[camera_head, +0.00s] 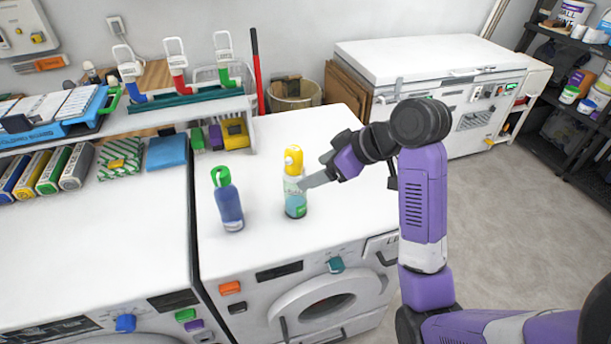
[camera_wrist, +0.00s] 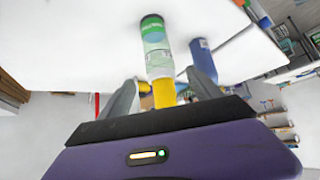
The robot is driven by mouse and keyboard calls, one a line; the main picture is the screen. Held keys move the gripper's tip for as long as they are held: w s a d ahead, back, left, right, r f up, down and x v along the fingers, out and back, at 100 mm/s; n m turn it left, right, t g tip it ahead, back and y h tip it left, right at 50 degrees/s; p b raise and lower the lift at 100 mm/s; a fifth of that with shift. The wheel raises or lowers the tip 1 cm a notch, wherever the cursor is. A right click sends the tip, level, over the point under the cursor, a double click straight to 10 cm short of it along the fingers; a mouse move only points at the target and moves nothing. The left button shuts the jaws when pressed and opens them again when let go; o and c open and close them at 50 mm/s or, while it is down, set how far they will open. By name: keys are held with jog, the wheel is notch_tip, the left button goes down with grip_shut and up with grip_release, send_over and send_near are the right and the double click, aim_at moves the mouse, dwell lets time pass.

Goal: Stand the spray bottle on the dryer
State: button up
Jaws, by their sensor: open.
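A clear spray bottle (camera_head: 295,196) with a yellow top and teal liquid stands upright on the right-hand white front-loading machine (camera_head: 345,225), which I take to be the dryer. My gripper (camera_head: 307,182) reaches in from the right at the height of the bottle's upper part. In the wrist view the bottle (camera_wrist: 155,45) lies between my open fingers (camera_wrist: 165,78), with its yellow top nearest the palm. I cannot tell whether a finger touches it. The bottle's base is visible and rests on the machine top.
A blue bottle with a green cap (camera_head: 228,203) stands close by on the left, and also shows in the wrist view (camera_wrist: 203,60). A second white machine (camera_head: 90,240) adjoins on the left. A shelf with brushes (camera_head: 180,112) runs behind. The top's right rear is clear.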

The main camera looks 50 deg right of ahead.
jog(key=p+v, duration=0.2)
jog(key=v, duration=0.3)
jog(key=shift+s+r, duration=0.15)
jog(key=s+a+f+m+t+h, duration=0.25)
jog(key=a+f+m, duration=0.25)
jog(key=a+f, duration=0.95)
jog(key=s+a+r+n+t, duration=0.1)
jog(key=s+a+r, duration=0.2)
jog(key=s, duration=0.7)
jog(key=s+a+r+n+t+y, duration=0.1)
jog(key=s+a+r+n+t, duration=0.1)
jog(key=s+a, duration=0.4)
jog(key=s+r, duration=0.1)
jog(key=s, duration=0.2)
jog(key=shift+s+n, duration=0.3)
jog(key=shift+s, duration=0.05)
jog(key=shift+t+y, duration=0.25)
